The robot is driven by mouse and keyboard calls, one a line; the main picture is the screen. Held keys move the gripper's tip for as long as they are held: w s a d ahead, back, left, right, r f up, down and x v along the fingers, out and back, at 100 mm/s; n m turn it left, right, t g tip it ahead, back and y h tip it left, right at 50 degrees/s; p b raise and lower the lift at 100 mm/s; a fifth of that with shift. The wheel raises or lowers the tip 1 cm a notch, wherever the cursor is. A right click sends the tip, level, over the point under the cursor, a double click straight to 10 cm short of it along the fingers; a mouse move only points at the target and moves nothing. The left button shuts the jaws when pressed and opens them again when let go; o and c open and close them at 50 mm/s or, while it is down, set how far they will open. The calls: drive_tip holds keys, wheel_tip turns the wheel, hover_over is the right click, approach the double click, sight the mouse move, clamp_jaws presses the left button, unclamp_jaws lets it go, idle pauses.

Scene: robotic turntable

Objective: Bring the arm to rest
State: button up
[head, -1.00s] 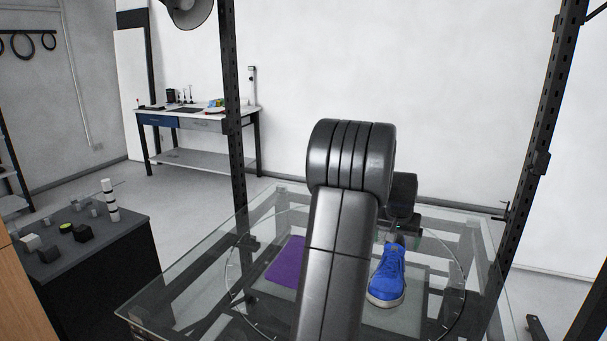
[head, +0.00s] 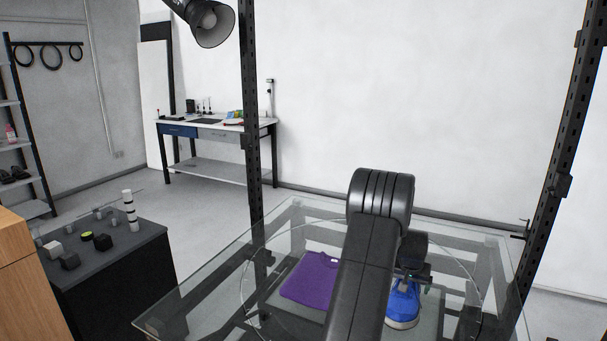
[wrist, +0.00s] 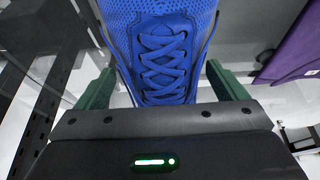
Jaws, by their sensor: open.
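My arm reaches over the glass turntable table in the head view, and its dark links cover part of the table. My gripper (wrist: 160,92) shows in the wrist view with its two green fingers spread wide apart. A blue shoe (wrist: 165,50) with blue laces lies beyond and between the fingers; they do not appear closed on it. In the head view the blue shoe (head: 403,305) stands on the glass turntable (head: 262,310), partly hidden behind my arm. The gripper's fingers cannot be made out there.
A folded purple shirt (head: 310,280) lies left of the shoe. Black metal posts (head: 251,130) rise at the table's sides. A dark box (head: 110,260) with small items stands at the left, near a wooden cabinet (head: 25,285). A workbench (head: 215,135) stands at the back.

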drive_tip(key=shift+w, duration=0.1)
drive_tip(key=shift+f, duration=0.15)
idle(0.4)
drive_tip(key=b+v, duration=0.3)
drive_tip(key=v, duration=1.1)
drive_tip(key=p+x, duration=0.3)
drive_tip(key=x, duration=1)
drive_tip(key=shift+w+d+f, duration=0.15)
drive_tip(key=shift+f, duration=0.2)
drive_tip(key=m+h+b, duration=0.1)
drive_tip(key=m+b, duration=0.1)
drive_tip(key=b, duration=0.1)
drive_tip(key=shift+f+m+b, duration=0.15)
drive_tip(key=shift+m+b, duration=0.15)
drive_tip(key=s+a+r+m+g+b, duration=0.1)
drive_tip(key=s+a+r+m, duration=0.15)
drive_tip(key=r, duration=0.75)
drive_tip(key=shift+n, duration=0.35)
drive_tip(key=f, duration=0.6)
drive_tip(key=s+f+p, duration=0.1)
drive_tip(key=f, duration=0.3)
drive_tip(key=shift+d, duration=0.15)
drive_tip(key=shift+s+r, duration=0.15)
drive_tip(key=shift+r, duration=0.35)
